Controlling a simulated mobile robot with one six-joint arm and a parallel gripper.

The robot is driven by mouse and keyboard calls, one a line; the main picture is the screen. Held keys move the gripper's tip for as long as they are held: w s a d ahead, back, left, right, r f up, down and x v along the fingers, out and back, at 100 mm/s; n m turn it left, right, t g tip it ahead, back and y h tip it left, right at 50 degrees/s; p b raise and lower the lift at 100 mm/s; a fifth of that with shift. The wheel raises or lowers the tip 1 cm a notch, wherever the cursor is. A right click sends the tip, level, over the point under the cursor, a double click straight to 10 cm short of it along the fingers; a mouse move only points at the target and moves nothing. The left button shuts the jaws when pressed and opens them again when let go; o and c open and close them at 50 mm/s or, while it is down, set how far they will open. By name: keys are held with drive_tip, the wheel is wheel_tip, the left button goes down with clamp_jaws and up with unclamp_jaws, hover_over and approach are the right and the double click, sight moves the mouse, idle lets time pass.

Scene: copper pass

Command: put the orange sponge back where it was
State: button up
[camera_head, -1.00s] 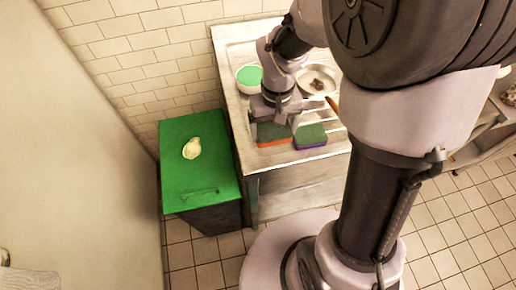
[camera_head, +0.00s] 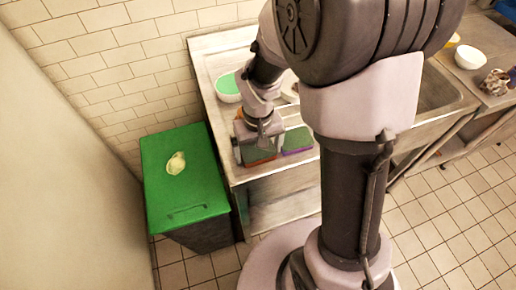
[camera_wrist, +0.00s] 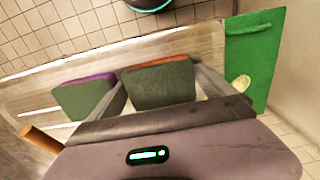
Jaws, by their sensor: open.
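The orange sponge has a dark green top and an orange edge. It lies on the counter near its front left corner in the head view (camera_head: 262,161) and between my fingers in the wrist view (camera_wrist: 158,84). My gripper (camera_head: 257,146) is open and low over it, with one finger (camera_wrist: 160,78) on each side of the sponge. I cannot tell whether the fingers touch it. A similar sponge with a purple edge (camera_head: 298,141) lies just to its right in the head view, and at left in the wrist view (camera_wrist: 84,96).
A bowl with green contents (camera_head: 228,90) stands at the back left of the counter (camera_head: 218,58). A green bin (camera_head: 186,192) with a pale crumpled thing (camera_head: 176,163) on its lid stands left of the counter. A brown handle (camera_wrist: 41,139) shows in the wrist view.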

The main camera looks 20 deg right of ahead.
sight(258, 150)
wheel_tip(258, 150, up, 12)
drive_tip(key=p, duration=0.5)
drive_tip(key=s+a+r+m+t+y, duration=0.1)
drive_tip(key=s+a+r+m+t, duration=0.1)
drive_tip(key=s+r, duration=0.4)
drive_tip(key=s+a+r+m+t+y, duration=0.1)
drive_tip(key=s+a+r+m+t, duration=0.1)
drive_tip(key=s+r, duration=0.4)
wheel_tip(258, 150, up, 2)
drive_tip(key=shift+s+t, duration=0.25)
drive_tip(key=shift+t, duration=0.65)
drive_tip(key=shift+f, duration=0.1)
wheel_tip(258, 150, down, 4)
drive_tip(key=b, duration=0.4)
drive_tip(key=shift+f, duration=0.2)
